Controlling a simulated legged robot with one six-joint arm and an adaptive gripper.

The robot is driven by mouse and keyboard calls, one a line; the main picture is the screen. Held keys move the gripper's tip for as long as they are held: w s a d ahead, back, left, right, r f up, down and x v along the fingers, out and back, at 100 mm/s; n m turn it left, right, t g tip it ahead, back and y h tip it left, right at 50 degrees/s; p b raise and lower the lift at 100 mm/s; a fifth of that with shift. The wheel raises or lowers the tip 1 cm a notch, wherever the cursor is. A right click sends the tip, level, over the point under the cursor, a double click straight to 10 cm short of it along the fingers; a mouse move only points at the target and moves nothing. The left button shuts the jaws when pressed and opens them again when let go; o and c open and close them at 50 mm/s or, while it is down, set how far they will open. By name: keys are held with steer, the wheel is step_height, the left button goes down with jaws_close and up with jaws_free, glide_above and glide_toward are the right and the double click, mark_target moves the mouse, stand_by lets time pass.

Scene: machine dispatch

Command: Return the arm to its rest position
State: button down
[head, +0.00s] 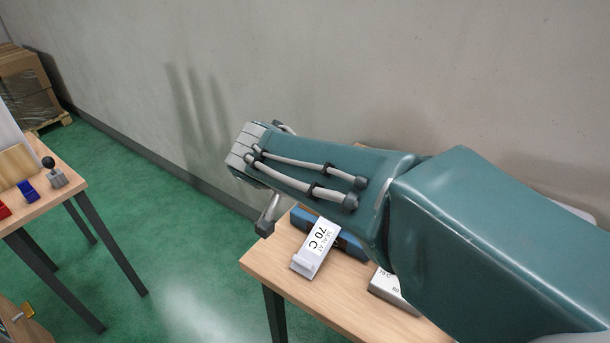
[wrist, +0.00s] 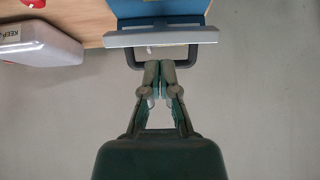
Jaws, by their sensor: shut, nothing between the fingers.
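My arm, teal with grey cables, reaches across the head view from the lower right to the middle. My gripper (wrist: 160,68) is in the wrist view, its fingertips together with nothing between them. The tips are at the bar of a dark U-shaped handle (wrist: 193,55) on a grey-edged blue thing (wrist: 160,38). I cannot tell whether they touch it. In the head view the fingers are largely hidden by the arm.
A wooden table (head: 258,263) below my arm carries a blue case (head: 301,218), a white "70 C" block (head: 318,247) and another light block (head: 389,287). A second table (head: 52,203) at left holds small red and blue items. Green floor lies between; a wall stands behind.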

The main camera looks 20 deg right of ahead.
steer(key=shift+d, duration=0.15)
steer(key=s+f+n+y, duration=0.2)
steer(key=s+n+y, duration=0.4)
steer(key=s+n, duration=0.4)
steer(key=s, duration=0.5)
steer(key=shift+a+t, duration=0.3)
steer(key=shift+s+d, duration=0.1)
steer(key=shift+d, duration=0.05)
